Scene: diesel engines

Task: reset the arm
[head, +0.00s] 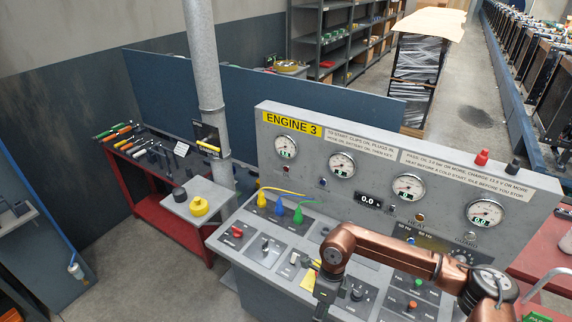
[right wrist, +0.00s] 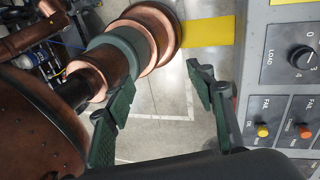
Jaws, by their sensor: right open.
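My copper right arm (head: 390,245) reaches in from the lower right of the head view, over the front of the engine console (head: 272,222). Its dark wrist end points down near the console's front; the fingertips cannot be made out there. In the right wrist view my right gripper (right wrist: 160,80) is open, its two green-padded fingers apart with nothing between them. Beside the right finger is the console panel (right wrist: 285,75) with a LOAD knob (right wrist: 302,58), a yellow button (right wrist: 262,130) and an orange button (right wrist: 305,132). My left gripper is not in view.
The ENGINE 3 gauge panel (head: 380,212) stands behind the console. Yellow, blue and green plugs (head: 280,207) stand on the console's left. A red tool bench (head: 165,217) and a pole (head: 205,60) are left.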

